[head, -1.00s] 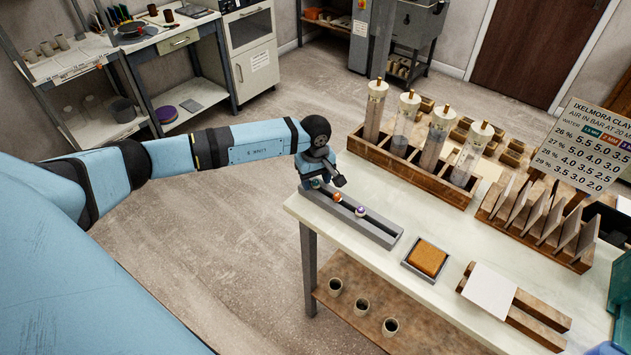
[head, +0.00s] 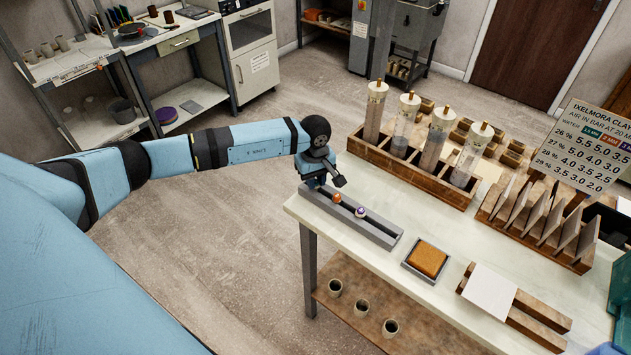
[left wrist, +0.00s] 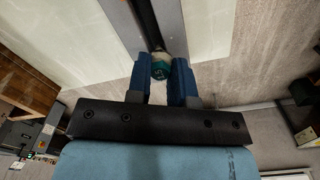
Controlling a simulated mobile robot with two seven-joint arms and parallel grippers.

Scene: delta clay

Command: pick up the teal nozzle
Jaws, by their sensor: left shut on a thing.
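The teal nozzle (left wrist: 160,70) shows in the left wrist view between the two blue fingers of my left gripper (left wrist: 163,80), which is shut on it. In the head view my left gripper (head: 316,183) is at the near left end of the grey slotted rack (head: 378,231), pointing down; the nozzle is hidden there by the gripper. I cannot tell whether the nozzle is clear of the slot. An orange nozzle (head: 337,198) and a purple-and-white nozzle (head: 360,212) stand in the rack to the right of the gripper. My right gripper is not in view.
The rack lies along the front left edge of the white table (head: 340,221). Behind it is a wooden crate (head: 405,168) of clear cylinders. An orange sponge in a tray (head: 427,258) sits to the right. Several cups stand on the shelf (head: 350,317) below.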

